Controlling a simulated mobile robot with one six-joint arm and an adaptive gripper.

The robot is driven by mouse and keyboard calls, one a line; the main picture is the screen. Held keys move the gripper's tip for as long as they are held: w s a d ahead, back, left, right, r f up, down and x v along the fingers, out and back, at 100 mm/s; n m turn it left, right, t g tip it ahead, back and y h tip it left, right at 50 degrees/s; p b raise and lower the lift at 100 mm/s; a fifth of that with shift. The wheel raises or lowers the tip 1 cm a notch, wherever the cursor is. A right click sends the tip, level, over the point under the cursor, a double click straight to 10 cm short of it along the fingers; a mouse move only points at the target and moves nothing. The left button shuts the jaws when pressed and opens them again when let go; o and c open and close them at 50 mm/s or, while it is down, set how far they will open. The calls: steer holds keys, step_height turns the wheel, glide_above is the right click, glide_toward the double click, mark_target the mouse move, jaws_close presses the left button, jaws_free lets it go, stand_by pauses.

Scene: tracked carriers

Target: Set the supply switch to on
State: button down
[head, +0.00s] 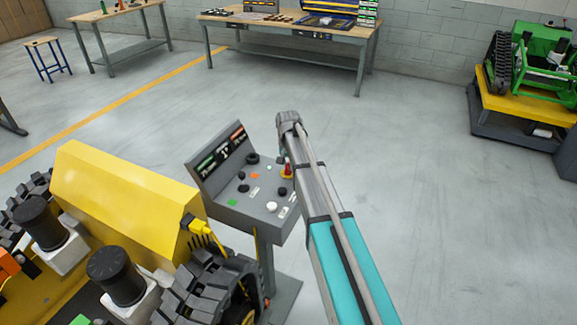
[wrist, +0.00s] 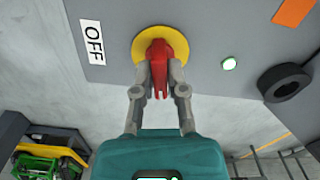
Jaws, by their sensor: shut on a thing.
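The supply switch is a red handle (wrist: 158,60) on a round yellow plate (wrist: 138,48), set in the sloped grey control panel (head: 235,200). In the wrist view an OFF label (wrist: 93,43) sits left of the yellow plate. My gripper (wrist: 160,75) is shut on the red handle, one finger on each side. In the head view the red and yellow switch (head: 287,171) shows at the panel's right edge, beside my arm. My arm and wrist hide part of the gripper there. An ON label cannot be made out.
A black knob (wrist: 284,82), a lit white-green button (wrist: 229,63) and an orange label (wrist: 295,12) are right of the switch. A yellow tracked carrier (head: 130,185) stands left of the panel. Open floor (head: 430,190) lies to the right.

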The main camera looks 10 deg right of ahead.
steer(key=shift+m, duration=1.1)
steer(key=c, duration=0.7)
jaws_free()
